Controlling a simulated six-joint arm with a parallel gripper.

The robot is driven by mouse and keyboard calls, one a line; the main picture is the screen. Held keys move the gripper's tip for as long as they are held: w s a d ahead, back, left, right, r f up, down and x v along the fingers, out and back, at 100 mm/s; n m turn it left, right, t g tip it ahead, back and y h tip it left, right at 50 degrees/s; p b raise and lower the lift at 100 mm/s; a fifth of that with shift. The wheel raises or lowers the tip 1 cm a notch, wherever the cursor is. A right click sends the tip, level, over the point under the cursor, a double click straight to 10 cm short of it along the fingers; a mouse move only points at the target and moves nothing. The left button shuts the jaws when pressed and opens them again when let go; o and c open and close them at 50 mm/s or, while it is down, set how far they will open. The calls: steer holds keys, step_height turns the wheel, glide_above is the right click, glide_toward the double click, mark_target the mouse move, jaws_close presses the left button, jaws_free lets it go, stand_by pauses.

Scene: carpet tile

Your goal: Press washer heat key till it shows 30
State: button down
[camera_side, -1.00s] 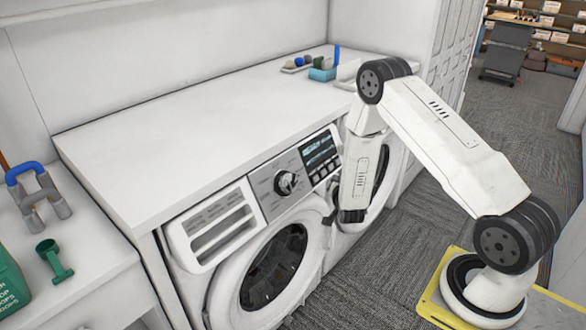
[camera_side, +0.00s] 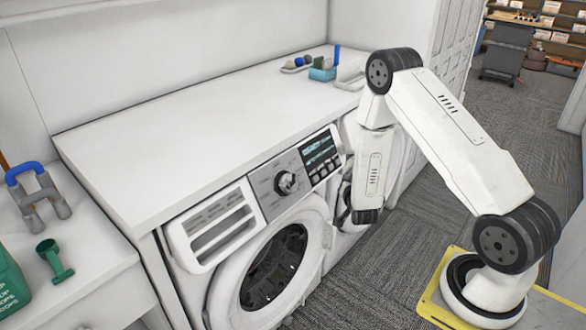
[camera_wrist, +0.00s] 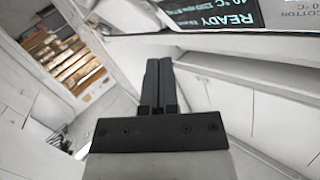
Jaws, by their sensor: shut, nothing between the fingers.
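The washer (camera_side: 212,285) stands under a white counter. Its control panel has a round dial (camera_side: 285,182), a dark display (camera_side: 319,148) and a row of small dark keys (camera_side: 325,171) under the display. The display also shows upside down in the wrist view (camera_wrist: 215,15), with READY and what looks like 40 °C; part of it is cut off. I cannot tell which key is heat. My gripper (camera_wrist: 160,64) is shut and empty, its fingers together. In the side view the dark end of my arm hangs right of the panel, apart from the keys.
The white counter (camera_side: 190,115) is mostly clear, with a blue container (camera_side: 322,74) at its far end. A second front-loading machine (camera_side: 395,165) stands behind my arm. A side table at left holds a blue-handled tool (camera_side: 38,195) and a green tool (camera_side: 55,262).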

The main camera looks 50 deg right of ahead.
steer(key=shift+w+f, duration=0.1)
steer(key=shift+w, duration=0.05)
steer(key=shift+w+f, duration=0.65)
steer(key=shift+w, duration=0.6)
steer(key=shift+w+f, duration=0.6)
steer(key=shift+w, duration=0.65)
steer(key=shift+w+f, duration=0.65)
steer(key=shift+w, duration=0.6)
steer(key=shift+w+f, duration=0.35)
steer(key=shift+w, duration=0.35)
stand_by(0.5)
stand_by(0.4)
steer(key=shift+s+r, duration=0.35)
steer(key=shift+s, duration=0.35)
steer(key=shift+s+r, duration=0.4)
steer(key=shift+s, duration=0.35)
steer(key=shift+s+r, duration=0.35)
steer(key=shift+s, duration=0.35)
steer(key=shift+s+r, duration=0.4)
steer(key=shift+s, duration=0.35)
